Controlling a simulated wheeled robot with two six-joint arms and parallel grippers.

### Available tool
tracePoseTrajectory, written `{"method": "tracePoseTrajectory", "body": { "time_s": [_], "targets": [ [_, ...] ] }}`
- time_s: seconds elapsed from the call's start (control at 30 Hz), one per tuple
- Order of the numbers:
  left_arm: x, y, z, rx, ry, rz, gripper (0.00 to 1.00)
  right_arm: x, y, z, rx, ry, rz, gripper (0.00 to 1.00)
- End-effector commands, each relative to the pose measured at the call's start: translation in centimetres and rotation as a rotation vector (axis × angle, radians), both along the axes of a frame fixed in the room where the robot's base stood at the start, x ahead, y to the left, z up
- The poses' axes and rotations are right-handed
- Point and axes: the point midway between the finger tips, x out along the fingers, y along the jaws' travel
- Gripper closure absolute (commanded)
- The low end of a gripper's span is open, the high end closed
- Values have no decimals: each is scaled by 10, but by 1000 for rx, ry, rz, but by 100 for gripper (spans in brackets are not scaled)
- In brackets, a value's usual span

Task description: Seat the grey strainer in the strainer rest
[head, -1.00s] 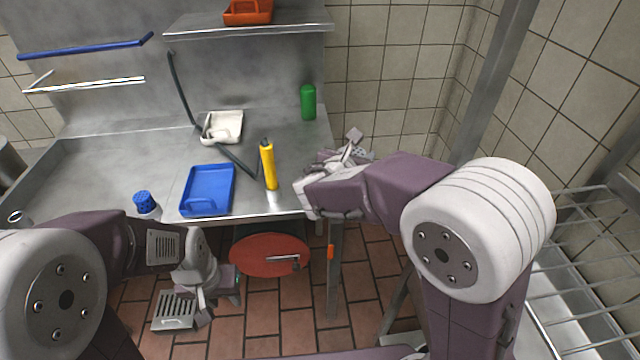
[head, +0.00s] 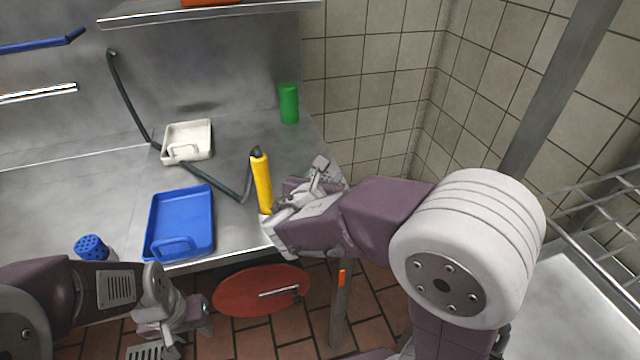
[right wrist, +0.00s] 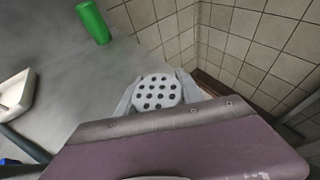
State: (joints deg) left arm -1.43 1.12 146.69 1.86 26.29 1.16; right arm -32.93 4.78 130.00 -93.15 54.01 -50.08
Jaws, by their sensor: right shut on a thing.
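The grey strainer (right wrist: 158,92), with a round face full of dark holes, sits between the fingers of my right gripper (right wrist: 157,104) in the right wrist view. I cannot pick out the strainer rest with certainty in either view.
The steel counter (head: 110,190) carries a blue tray (head: 180,222), a white tray (head: 188,141), a blue perforated cup (head: 91,246) and a green bottle (head: 289,103). A yellow-handled hose sprayer (head: 261,182) stands close beside my right gripper. A red disc (head: 262,289) is below the counter edge.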

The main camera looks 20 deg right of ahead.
Motion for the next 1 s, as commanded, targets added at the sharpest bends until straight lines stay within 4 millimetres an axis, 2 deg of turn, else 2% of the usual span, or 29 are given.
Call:
{"method": "tracePoseTrajectory", "body": {
  "time_s": [0.07,0.33,0.37,0.4,0.43,0.7,0.8,1.0],
  "targets": [
    [0,0,2,0,-1,0,64,0,0,2,2,0,1,100],
    [0,0,-3,0,-1,0,64,0,0,-4,0,1,0,100],
    [0,0,-2,0,-1,0,64,0,0,-3,1,2,0,51],
    [0,0,-1,0,-1,0,64,0,0,-2,1,2,0,40],
    [0,0,-1,0,-1,0,64,0,0,-2,1,2,0,35],
    [0,0,-1,0,-1,0,64,0,0,-2,0,1,0,35],
    [0,0,6,0,-1,0,64,0,0,5,0,1,0,35],
    [0,0,16,0,-1,0,64,-30,18,20,0,0,8,35]
  ]
}}
